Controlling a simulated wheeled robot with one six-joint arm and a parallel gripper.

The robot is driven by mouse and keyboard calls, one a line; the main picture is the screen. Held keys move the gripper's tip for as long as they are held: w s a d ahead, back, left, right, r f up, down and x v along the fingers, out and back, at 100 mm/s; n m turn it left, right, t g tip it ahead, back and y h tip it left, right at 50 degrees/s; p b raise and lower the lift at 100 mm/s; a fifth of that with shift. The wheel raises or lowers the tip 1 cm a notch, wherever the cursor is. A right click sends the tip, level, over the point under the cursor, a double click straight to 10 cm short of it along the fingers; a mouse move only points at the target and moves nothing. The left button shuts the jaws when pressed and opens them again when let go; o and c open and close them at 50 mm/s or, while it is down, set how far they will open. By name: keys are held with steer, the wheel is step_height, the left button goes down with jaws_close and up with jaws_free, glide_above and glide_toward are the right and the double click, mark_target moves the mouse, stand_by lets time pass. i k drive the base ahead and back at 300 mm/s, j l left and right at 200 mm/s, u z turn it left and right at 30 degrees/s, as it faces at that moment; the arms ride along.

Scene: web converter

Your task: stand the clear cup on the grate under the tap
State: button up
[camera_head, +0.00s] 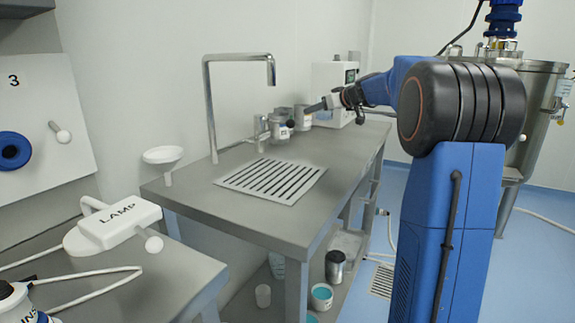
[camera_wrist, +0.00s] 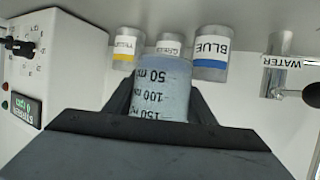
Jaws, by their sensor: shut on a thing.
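The clear cup (camera_wrist: 163,92), with black volume marks, sits between the two dark fingers of my gripper (camera_wrist: 165,110), which is shut on it. In the head view my gripper (camera_head: 318,106) is over the far part of the bench, by a cluster of jars; I cannot pick the cup out from them there. The slotted grate (camera_head: 226,180) lies flat on the bench, nearer the camera and to the left of my gripper, with nothing on it. The tall bent tap (camera_head: 240,57) stands at the wall behind it, its spout (camera_head: 271,72) above the grate's far side.
Labelled jars, one marked BLUE (camera_wrist: 210,52), stand close to the cup. A short metal fitting marked WATER (camera_wrist: 281,66) is beside them and in the head view (camera_head: 262,130). A white machine (camera_head: 333,88) stands behind.

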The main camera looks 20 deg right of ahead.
mark_target(273, 175)
steer(key=k+j+z, duration=0.1)
steer(key=z, duration=0.25)
steer(key=j+z, duration=0.1)
steer(key=z, duration=0.25)
steer(key=k+z, duration=0.15)
steer(key=z, duration=0.25)
steer(key=k+j+z, duration=0.1)
steer(key=k, duration=0.25)
steer(key=k+j+u, duration=0.1)
steer(key=u, duration=0.3)
steer(key=k+j+u, duration=0.1)
steer(key=u, duration=0.35)
steer(key=k+j+u, duration=0.1)
steer(key=u, duration=0.3)
